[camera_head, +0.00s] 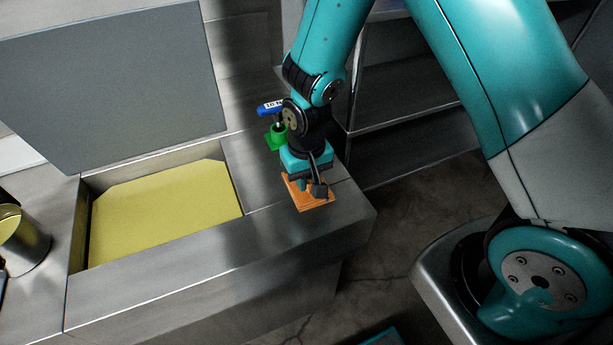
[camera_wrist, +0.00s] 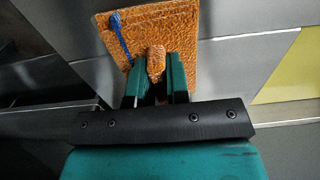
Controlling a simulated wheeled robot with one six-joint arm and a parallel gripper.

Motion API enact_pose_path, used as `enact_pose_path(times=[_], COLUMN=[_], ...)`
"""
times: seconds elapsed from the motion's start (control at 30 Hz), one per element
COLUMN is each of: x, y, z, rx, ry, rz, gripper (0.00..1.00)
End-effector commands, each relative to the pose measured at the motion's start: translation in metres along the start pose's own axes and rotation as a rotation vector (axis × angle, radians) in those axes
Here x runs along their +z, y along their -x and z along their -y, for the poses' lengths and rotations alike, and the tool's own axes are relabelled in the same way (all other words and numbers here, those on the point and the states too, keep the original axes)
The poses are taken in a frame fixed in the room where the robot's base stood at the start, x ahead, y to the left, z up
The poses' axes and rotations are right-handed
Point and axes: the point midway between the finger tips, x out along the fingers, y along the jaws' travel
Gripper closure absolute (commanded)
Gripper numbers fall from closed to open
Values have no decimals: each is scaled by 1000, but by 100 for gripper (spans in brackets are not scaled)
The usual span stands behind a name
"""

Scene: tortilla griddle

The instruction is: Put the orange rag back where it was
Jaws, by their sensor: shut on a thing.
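The orange rag (camera_head: 318,203) lies flat, or nearly so, on the steel counter near its right front corner. My gripper (camera_head: 309,188) points down over it. In the wrist view the rag (camera_wrist: 184,22) is a textured square. A raised orange nub (camera_wrist: 156,60) of it sits between the two teal fingers of my gripper (camera_wrist: 157,72), which are shut on it. A thin blue strip (camera_wrist: 121,38) lies across the rag's left part. I cannot tell whether the rag touches the counter.
A green holder (camera_head: 276,137) with a blue-handled tool (camera_head: 270,108) stands close behind my gripper. Left is a sunken well with a yellow bottom (camera_head: 160,212) and a raised grey lid (camera_head: 115,85). A metal can (camera_head: 22,245) stands far left. Bare counter (camera_head: 215,250) lies in front.

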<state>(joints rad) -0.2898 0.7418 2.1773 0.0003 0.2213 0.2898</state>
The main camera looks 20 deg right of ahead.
Motion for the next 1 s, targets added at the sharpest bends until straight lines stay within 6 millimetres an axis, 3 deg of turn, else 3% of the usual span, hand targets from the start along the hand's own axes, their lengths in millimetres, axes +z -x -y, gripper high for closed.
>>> enact_pose_path(times=[0.27, 0.3, 0.4, 0.77, 1.0], x=[0, 0, 0, 0, -1], y=[-3, -3, -2, 7, 53], z=[0, 0, 0, 0, 0], rx=[0, 0, 0, 0, -2], ry=[0, 0, 0, 0, 0], rz=[0, 0, 0, -2, -7], gripper=[100, 82, 59, 58, 58])
